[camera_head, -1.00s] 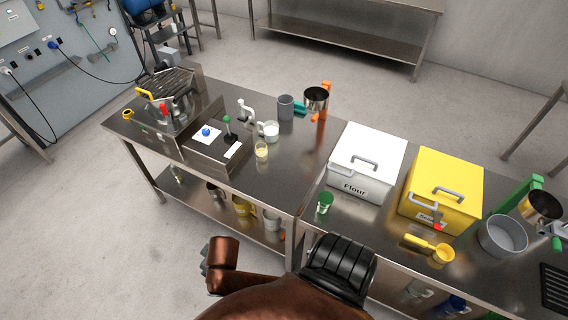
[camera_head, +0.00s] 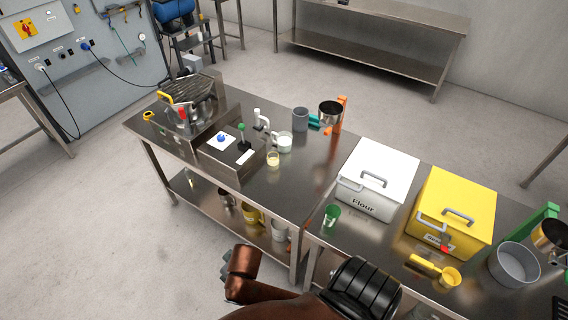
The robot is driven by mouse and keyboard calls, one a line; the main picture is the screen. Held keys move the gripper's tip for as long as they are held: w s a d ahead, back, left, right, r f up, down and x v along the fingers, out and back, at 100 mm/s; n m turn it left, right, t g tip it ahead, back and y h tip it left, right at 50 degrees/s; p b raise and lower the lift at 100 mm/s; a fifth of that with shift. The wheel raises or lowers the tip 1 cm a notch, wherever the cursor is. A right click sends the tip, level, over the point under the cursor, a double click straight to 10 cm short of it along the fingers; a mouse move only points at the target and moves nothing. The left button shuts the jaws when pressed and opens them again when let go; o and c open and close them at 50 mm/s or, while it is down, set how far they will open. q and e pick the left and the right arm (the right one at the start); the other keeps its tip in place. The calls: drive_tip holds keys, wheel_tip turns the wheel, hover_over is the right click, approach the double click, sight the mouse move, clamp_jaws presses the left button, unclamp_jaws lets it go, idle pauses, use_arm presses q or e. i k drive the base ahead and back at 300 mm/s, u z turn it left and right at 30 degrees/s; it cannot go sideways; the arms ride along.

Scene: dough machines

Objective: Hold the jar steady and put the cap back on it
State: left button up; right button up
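A small clear container with pale yellow contents (camera_head: 273,160) stands on the steel table, right of the low steel box. A small green container (camera_head: 332,215) stands near the table's front edge, left of the white flour bin. I cannot tell which of these is the jar, and no loose cap can be made out. Copper-coloured and black parts of my own arm show at the bottom middle, in front of the table. Neither gripper's fingers can be seen.
The steel table (camera_head: 287,190) holds a white flour bin (camera_head: 368,201), a yellow bin (camera_head: 470,205), a white mug (camera_head: 284,143), a grey cup (camera_head: 300,119) and a grey pot (camera_head: 514,265). A yellow scoop (camera_head: 450,277) lies at the front right.

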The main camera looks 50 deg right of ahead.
sight(272, 159)
drive_tip(key=z, duration=1.5)
